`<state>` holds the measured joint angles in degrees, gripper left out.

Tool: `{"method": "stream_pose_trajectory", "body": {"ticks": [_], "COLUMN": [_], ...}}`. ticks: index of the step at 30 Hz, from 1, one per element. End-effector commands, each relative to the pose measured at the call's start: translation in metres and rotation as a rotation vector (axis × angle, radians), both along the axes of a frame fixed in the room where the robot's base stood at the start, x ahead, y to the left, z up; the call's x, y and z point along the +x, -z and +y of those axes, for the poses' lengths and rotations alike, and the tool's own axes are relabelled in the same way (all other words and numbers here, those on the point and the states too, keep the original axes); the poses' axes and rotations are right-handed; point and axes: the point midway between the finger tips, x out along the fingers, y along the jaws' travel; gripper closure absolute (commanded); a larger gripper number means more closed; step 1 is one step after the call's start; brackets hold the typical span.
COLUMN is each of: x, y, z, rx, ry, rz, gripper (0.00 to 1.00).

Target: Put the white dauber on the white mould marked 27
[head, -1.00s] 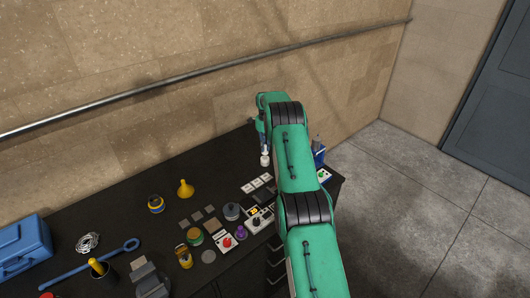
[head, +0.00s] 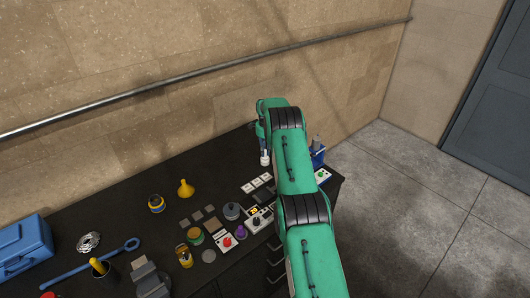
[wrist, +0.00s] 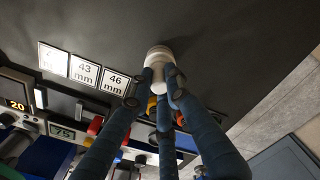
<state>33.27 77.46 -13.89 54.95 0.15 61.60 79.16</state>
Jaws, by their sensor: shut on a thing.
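My gripper (wrist: 157,88) is shut on the white dauber (wrist: 159,55), a pale rounded piece at its fingertips in the wrist view. In the head view the dauber (head: 265,159) hangs below my wrist over the dark bench, behind the row of white squares. Whether it touches the bench I cannot tell. The white squares stand in a row: one reads 43 mm (wrist: 84,71), one reads 46 mm (wrist: 115,81). The leftmost square (wrist: 53,58) shows a 2 and mm; its full number is not legible. I cannot make out a 27 for certain.
Control boxes with displays (wrist: 62,131) stand beside the squares. A yellow funnel (head: 186,188), a grey round pot (head: 231,211), small plates and a blue toolbox (head: 24,245) lie farther left. The bench behind the squares is clear.

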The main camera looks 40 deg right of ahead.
Motion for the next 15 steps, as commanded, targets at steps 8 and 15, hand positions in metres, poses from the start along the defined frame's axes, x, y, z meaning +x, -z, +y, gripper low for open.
{"method": "stream_pose_trajectory", "body": {"ticks": [8,15], "x": [-0.0002,-0.0002], "y": [0.0009,-0.0004], "z": [0.0001,0.0001], "rx": [0.000,0.000], "ry": [0.000,0.000], "rz": [0.000,0.000], "gripper": [0.65,0.65]}}
